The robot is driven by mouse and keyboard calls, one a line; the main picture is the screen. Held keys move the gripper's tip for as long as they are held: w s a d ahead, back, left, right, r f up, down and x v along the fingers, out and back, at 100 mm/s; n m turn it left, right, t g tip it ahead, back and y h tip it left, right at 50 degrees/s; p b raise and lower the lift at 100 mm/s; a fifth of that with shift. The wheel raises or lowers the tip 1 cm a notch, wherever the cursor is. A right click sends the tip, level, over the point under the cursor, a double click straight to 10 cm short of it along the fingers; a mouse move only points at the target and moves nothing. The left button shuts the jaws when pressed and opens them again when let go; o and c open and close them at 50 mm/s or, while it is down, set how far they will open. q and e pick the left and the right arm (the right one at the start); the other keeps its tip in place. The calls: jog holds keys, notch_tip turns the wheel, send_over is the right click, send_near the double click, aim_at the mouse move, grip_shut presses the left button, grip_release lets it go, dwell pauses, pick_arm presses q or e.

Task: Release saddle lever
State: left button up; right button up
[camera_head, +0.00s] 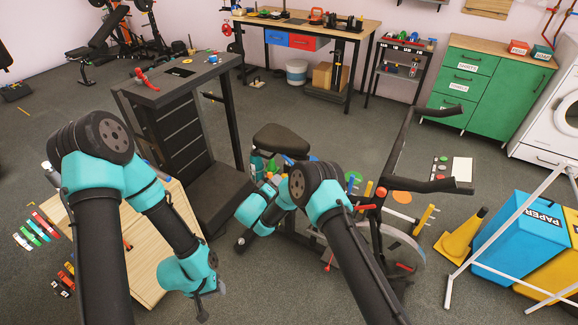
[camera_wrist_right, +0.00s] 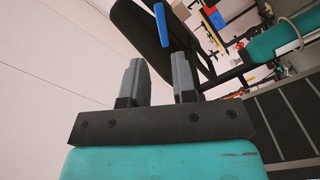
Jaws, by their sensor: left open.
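The black saddle (camera_head: 281,140) sits on the exercise bike near the middle of the head view. In the right wrist view the dark saddle (camera_wrist_right: 138,32) is just beyond the fingers, with a flat blue lever (camera_wrist_right: 161,24) beside it. My right gripper (camera_wrist_right: 158,75) is open and empty, its two grey fingers apart below the lever and not around it. In the head view my right arm reaches to the bike below the saddle, and its fingers are hard to make out. My left gripper (camera_head: 203,309) is open and points down, away from the bike.
The bike's black handlebar (camera_head: 437,186) stands to the right of the saddle. A yellow cone (camera_head: 459,238) and blue bin (camera_head: 522,240) stand at the right.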

aim_at(288, 160)
jog(key=x, duration=1.1)
jog(key=shift+w, duration=0.15)
grip_shut()
